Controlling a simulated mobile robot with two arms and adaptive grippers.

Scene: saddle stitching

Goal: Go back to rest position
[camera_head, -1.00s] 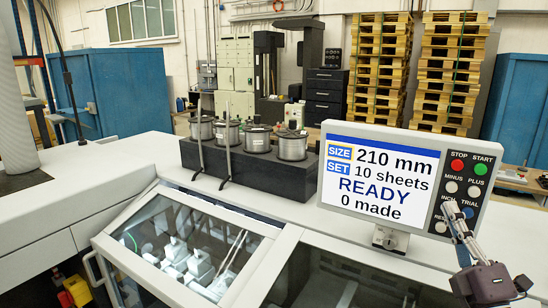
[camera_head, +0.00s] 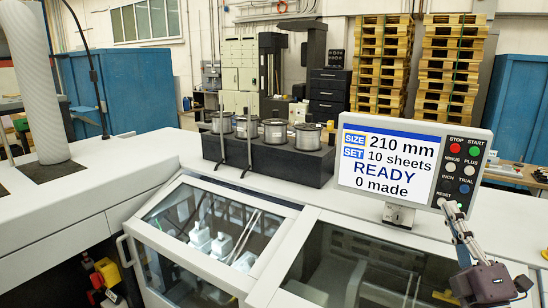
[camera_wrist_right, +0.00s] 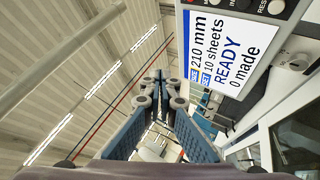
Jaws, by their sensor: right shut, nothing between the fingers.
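My right gripper (camera_head: 446,206) comes in from the lower right in the head view. Its fingers are together and empty, pointing up beside the lower right corner of the control panel (camera_head: 341,209). It overlaps the panel's lower edge near the RESET label; I cannot tell whether it touches. In the right wrist view the closed blue fingers (camera_wrist_right: 160,78) hold nothing, with the panel screen (camera_wrist_right: 222,62) to their right. The screen reads 210 mm, 10 sheets, READY, 0 made. My left gripper is not in view.
The white stitching machine (camera_head: 75,210) fills the foreground, with a clear-windowed cover (camera_head: 165,215). Wire spools (camera_head: 308,138) stand on a dark block (camera_head: 270,168) behind it. Blue cabinets (camera_head: 130,85) and stacked pallets (camera_head: 450,70) stand farther back.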

